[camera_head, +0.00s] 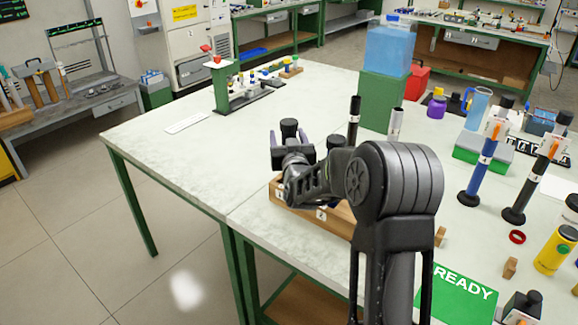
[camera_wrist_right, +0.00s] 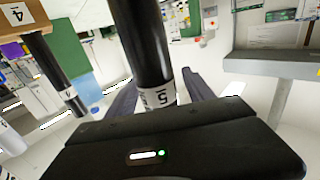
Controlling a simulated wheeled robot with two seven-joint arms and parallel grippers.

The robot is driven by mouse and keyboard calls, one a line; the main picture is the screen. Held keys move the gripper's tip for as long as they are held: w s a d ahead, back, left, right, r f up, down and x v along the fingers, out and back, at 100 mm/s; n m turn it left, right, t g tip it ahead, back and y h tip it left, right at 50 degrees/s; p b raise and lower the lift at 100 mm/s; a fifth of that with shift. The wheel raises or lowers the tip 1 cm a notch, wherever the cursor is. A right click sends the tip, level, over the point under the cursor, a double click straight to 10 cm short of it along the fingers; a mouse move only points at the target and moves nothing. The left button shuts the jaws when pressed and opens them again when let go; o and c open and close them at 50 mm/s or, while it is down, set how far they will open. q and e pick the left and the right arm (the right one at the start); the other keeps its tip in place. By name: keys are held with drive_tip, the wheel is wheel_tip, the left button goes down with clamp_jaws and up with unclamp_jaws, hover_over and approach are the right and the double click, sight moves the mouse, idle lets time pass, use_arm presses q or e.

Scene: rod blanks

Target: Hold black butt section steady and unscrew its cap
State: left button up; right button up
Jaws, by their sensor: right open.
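A black section with a white band marked 5 (camera_wrist_right: 146,45) stands between the spread fingers of my right gripper (camera_wrist_right: 158,95) in the right wrist view. The fingers are apart, and I cannot see either one pressed on it. In the head view my right gripper (camera_head: 303,158) is over the left part of the wooden rack (camera_head: 338,222), with a black top (camera_head: 289,126) showing at it. I cannot make out a cap seam. Another black section (camera_head: 354,112) stands in the rack further right. My left gripper is not in view.
A silver-grey rod (camera_head: 396,124) stands close to the right of the black section. A green block bearing a blue container (camera_head: 389,48) is behind. Blue (camera_head: 479,175) and black (camera_head: 526,190) upright rods stand at right. The table's left half is mostly clear.

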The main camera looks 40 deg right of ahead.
idle(0.3)
clamp_jaws()
idle(0.6)
